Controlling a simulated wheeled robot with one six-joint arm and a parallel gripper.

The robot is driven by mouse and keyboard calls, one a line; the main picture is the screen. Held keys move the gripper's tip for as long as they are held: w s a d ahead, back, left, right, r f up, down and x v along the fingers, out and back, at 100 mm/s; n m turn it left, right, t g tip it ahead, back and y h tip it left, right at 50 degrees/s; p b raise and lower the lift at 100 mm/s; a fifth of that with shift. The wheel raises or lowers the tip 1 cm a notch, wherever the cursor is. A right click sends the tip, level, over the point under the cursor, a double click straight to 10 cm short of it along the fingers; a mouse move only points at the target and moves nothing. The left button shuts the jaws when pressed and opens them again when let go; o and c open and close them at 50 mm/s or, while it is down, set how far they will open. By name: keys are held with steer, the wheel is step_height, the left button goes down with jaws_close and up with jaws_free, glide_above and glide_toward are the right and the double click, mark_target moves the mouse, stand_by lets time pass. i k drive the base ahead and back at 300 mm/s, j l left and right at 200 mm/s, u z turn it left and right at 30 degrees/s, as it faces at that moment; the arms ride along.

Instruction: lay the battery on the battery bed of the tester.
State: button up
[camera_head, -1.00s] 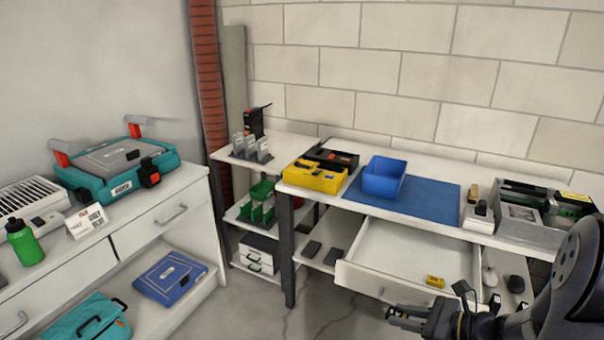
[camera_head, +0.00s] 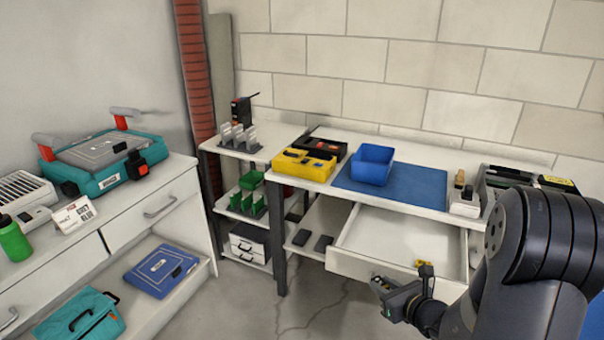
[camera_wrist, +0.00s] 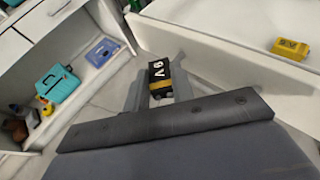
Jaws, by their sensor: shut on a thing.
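My gripper (camera_wrist: 159,86) is shut on a black and gold 9V battery (camera_wrist: 158,70), which sits between the grey fingers in the wrist view. In the head view my gripper (camera_head: 384,290) hangs in front of the open drawer, below bench height; the battery is hard to make out there. A small white device (camera_head: 464,203) with dark and tan parts on top stands at the right of the bench; it may be the tester, but its bed cannot be made out. My arm partly hides a grey and green machine (camera_head: 535,182) at the far right.
A yellow 9V block (camera_wrist: 290,48) lies in the open drawer (camera_head: 385,240). On the bench are a blue bin (camera_head: 372,165) on a blue mat (camera_head: 425,190) and a yellow case (camera_head: 304,164). A white cabinet (camera_head: 170,200) stands left, with clear floor between.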

mark_target(293, 155)
steer(key=i+j+u, duration=0.15)
steer(key=u, duration=0.25)
steer(key=i+u, duration=0.35)
steer(key=i+j+u, duration=0.1)
steer(key=u, duration=0.3)
steer(key=i+j, duration=0.1)
steer(key=i, duration=0.45)
